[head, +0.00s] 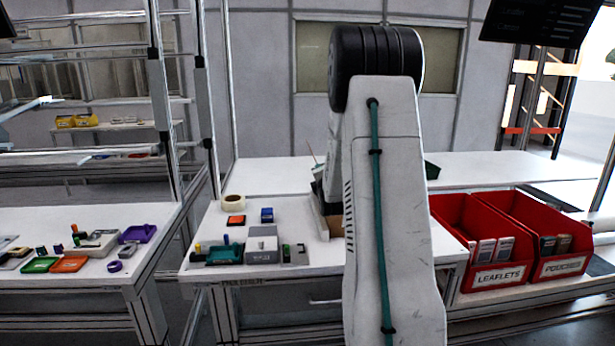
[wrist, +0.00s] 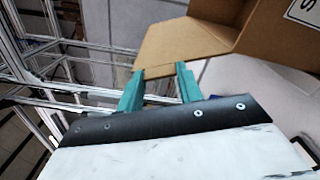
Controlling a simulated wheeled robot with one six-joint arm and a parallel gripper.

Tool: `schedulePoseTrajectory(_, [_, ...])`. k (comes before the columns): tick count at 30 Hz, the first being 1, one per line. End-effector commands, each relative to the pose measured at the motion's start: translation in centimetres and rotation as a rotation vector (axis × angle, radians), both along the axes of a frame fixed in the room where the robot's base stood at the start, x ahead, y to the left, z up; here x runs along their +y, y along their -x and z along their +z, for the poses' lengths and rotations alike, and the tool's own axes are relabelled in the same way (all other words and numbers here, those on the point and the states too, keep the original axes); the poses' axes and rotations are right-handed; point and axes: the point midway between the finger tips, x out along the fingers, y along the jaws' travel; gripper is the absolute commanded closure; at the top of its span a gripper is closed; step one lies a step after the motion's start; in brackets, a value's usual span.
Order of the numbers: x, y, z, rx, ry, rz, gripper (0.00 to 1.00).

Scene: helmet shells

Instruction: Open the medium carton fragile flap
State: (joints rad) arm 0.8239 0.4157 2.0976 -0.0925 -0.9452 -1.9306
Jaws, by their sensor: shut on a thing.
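The brown cardboard carton (wrist: 268,30) fills the upper right of the wrist view, with a white label (wrist: 304,12) partly cut off at the edge. A flap (wrist: 185,45) reaches from it toward the two teal fingers of my gripper (wrist: 158,84). The fingers are shut on the flap's near edge, which lies between their tips. In the head view only a small brown piece of the carton (head: 333,222) shows beside my arm. My arm hides the rest of it and my gripper there. Any fragile marking is out of sight.
Red bins marked LEAFLETS (head: 484,274) and POUCHES (head: 566,266) stand to the right of my arm. A tape roll (head: 234,202), a grey box (head: 262,246) and small coloured parts lie on the white table (head: 300,262) to the left. Metal shelf posts (head: 206,100) stand farther left.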

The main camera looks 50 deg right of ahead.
Motion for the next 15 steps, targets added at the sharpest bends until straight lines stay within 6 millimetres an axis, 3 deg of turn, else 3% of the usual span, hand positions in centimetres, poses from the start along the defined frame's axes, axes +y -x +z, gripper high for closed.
schedulePoseTrajectory(14, [-0.48,0.37,-0.13,0.010,0.008,-0.008,1.00])
schedulePoseTrajectory(15, [-0.47,0.35,-0.14,0.010,0.008,-0.008,0.59])
